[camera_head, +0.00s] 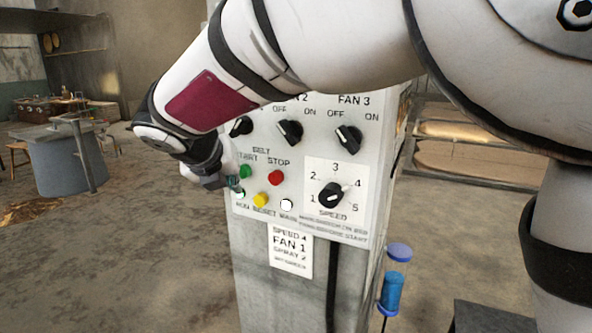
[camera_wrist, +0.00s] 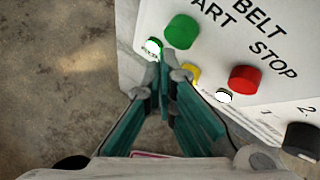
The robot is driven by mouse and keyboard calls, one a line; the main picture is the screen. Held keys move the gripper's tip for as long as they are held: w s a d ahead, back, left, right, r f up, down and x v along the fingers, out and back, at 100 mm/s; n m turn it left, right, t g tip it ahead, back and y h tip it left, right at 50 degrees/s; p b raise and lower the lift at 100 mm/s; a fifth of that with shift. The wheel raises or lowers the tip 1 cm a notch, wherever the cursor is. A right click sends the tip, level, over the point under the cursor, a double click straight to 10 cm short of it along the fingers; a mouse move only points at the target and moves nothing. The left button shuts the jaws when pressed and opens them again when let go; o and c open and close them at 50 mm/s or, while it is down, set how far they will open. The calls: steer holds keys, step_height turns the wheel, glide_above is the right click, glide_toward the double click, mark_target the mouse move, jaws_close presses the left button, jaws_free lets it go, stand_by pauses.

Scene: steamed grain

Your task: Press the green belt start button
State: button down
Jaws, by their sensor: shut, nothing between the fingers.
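The green belt start button (camera_head: 245,172) is on the grey control panel, under the BELT START label and left of the red stop button (camera_head: 275,177). The green button also shows in the wrist view (camera_wrist: 181,31), uncovered and just beyond my fingertips. My gripper (camera_head: 236,184) is at the panel's left edge, just below and left of the green button. In the wrist view my gripper (camera_wrist: 164,68) has its fingers together and empty, between the green button and the yellow button (camera_wrist: 190,72). I cannot tell whether the tips touch the panel.
A small green-and-white lamp (camera_wrist: 152,46) is beside my fingertips. A white round lamp (camera_head: 286,204) and the speed knob (camera_head: 331,194) are to the right. Fan knobs (camera_head: 289,132) are above. Open floor (camera_head: 140,250) is left of the panel.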

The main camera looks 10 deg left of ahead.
steer(key=s, duration=0.1)
steer(key=s+a+p, duration=0.1)
steer(key=s, duration=0.1)
steer(key=s+p, duration=0.1)
steer(key=shift+s+a, duration=0.35)
stand_by(0.3)
stand_by(0.4)
